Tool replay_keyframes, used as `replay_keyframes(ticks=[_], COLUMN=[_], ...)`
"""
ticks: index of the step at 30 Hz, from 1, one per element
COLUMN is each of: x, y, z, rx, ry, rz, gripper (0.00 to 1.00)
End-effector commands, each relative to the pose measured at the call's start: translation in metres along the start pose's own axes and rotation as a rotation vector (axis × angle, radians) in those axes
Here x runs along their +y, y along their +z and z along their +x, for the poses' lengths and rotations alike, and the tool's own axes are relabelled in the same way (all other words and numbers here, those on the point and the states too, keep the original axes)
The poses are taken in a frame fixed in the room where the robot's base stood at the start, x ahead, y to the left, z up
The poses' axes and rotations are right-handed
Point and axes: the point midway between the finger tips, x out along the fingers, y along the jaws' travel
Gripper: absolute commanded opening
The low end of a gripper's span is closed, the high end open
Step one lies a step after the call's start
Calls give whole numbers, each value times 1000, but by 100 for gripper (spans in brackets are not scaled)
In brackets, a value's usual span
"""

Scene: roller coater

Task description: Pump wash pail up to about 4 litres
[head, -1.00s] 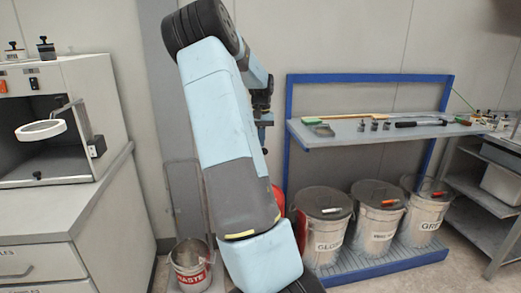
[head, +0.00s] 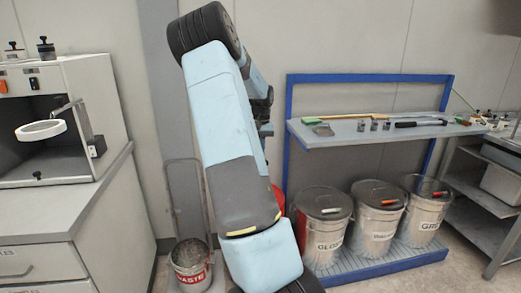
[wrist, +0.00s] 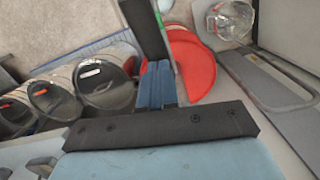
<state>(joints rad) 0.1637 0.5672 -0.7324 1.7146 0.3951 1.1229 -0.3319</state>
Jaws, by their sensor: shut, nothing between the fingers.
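A round red object (wrist: 190,65), possibly the wash pail or its lid, lies just beyond and right of my gripper (wrist: 157,82) in the wrist view. In the head view only a thin red part (head: 278,200) shows behind my arm. My gripper is shut and empty, and its blue-grey fingers overlap the red object's left side in the picture. The water level and any pump handle cannot be made out.
Several lidded grey drums (head: 322,225) stand on a blue rack under a shelf (head: 380,131) with small tools. A grey counter (head: 60,205) is at left.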

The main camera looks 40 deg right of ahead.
Motion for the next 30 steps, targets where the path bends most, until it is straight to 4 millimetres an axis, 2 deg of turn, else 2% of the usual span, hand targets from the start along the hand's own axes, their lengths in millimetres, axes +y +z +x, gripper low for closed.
replay_keyframes(ticks=[7, 20, 26, 30], x=[0, 0, 0, -1], y=[-25, -27, -28, -28], z=[-11, -18, -47, -76], rx=[1, 1, 4, 4], ry=[1, 0, 0, -1], rz=[0, 0, 0, -2], gripper=[0, 0, 0, 0])
